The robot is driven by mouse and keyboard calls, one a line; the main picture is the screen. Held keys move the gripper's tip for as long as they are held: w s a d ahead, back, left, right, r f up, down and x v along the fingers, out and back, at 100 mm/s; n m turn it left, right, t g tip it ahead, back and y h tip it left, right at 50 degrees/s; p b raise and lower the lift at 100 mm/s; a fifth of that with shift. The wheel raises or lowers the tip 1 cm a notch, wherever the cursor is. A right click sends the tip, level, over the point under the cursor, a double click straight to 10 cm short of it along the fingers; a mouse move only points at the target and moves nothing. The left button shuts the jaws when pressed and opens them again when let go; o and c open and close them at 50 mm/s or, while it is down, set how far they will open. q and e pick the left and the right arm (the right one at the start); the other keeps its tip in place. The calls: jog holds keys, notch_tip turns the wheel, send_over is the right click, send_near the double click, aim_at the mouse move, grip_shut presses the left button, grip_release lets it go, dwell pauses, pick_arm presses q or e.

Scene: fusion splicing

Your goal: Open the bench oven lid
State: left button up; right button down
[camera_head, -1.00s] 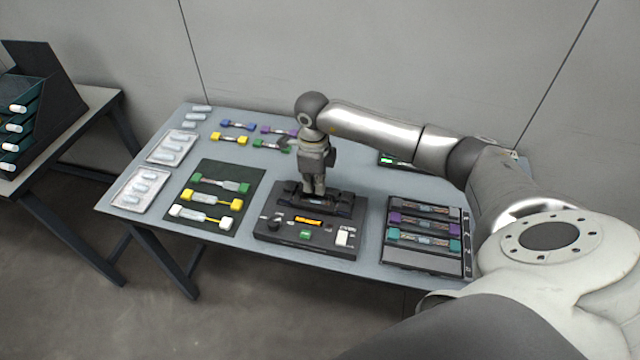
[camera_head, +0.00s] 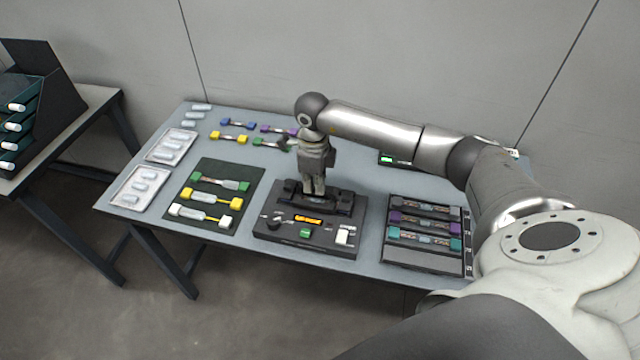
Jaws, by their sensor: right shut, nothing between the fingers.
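The bench oven appears to be the dark low box (camera_head: 300,242) at the front middle of the table, with an orange display, a green button and a white switch on its front part. A dark raised bar, which looks like its lid (camera_head: 343,203), runs along its back half. My right gripper (camera_head: 315,191) points down at the middle of this bar, shut and empty. The fingertips are at or just above the bar; I cannot tell whether they touch. The gripper hides part of the bar. My left gripper is not in view.
A dark mat (camera_head: 228,176) with several coloured-end pieces lies left of the box. A dark tray (camera_head: 425,262) with similar pieces lies right. White trays (camera_head: 133,204) sit at the left edge. More pieces lie behind. My right arm spans the back right.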

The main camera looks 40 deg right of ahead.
jog(key=shift+f, duration=0.2)
dwell(0.4)
jog(key=shift+f+b, duration=0.5)
jog(key=shift+b, duration=0.1)
jog(key=shift+s+f, duration=0.1)
jog(key=shift+w+d+b, duration=0.2)
jog(key=shift+b, duration=0.2)
jog(key=shift+d+r, duration=0.15)
jog(key=shift+r, duration=0.1)
jog(key=shift+w+d+r, duration=0.3)
jog(key=shift+w+r, duration=0.05)
jog(key=shift+r, duration=0.15)
jog(key=shift+w+d+r+p, duration=0.15)
jog(key=shift+r+p, duration=0.2)
jog(key=shift+r, duration=0.1)
jog(key=shift+w+d+r+p, duration=0.1)
jog(key=shift+d+r+p, duration=0.05)
jog(key=shift+r+p, duration=0.2)
notch_tip(320, 180, up, 6)
jog(key=w+d+p, duration=0.1)
jog(key=p, duration=0.1)
jog(key=shift+w+d+r, duration=0.2)
jog(key=shift+w+d, duration=0.05)
